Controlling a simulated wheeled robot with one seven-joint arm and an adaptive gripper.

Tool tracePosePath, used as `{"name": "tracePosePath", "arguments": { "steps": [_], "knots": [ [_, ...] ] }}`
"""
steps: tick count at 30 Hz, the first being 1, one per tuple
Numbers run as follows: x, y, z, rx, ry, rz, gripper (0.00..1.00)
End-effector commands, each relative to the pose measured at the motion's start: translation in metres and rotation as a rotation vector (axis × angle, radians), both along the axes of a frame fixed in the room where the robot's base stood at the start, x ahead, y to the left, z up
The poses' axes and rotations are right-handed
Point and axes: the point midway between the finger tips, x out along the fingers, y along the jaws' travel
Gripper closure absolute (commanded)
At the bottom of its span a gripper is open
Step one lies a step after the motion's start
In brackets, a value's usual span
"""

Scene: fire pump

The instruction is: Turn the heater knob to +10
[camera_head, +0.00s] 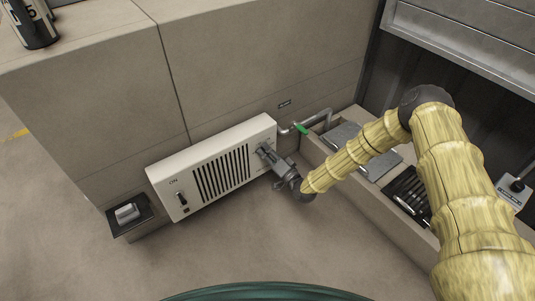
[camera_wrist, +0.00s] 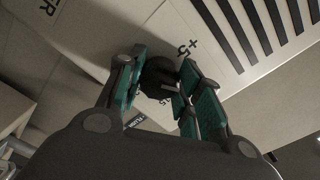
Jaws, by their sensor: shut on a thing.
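The heater (camera_head: 222,168) is a cream box with a dark slotted grille, low against the wall in the head view. Its black round knob (camera_wrist: 158,78) shows between my fingers in the wrist view. The knob's pointer and the +10 mark cannot be made out.
A switch (camera_head: 181,199) marked ON is at the heater's left end. A pipe with a green valve handle (camera_head: 301,129) runs right of the heater. The floor in front is clear.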

Motion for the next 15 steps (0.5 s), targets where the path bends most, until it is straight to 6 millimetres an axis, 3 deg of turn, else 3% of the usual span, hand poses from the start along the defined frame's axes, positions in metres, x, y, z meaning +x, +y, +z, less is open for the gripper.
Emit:
{"name": "tracePosePath", "arguments": {
  "steps": [12, 13, 15],
  "knots": [
    [-0.0019, 0.0010, -0.0017, 0.004, 0.006, 0.003, 0.88],
    [-0.0019, 0.0010, -0.0017, 0.004, 0.006, 0.003, 0.61],
    [-0.0017, 0.0009, -0.0016, 0.004, 0.006, 0.002, 0.48]
  ]
}}
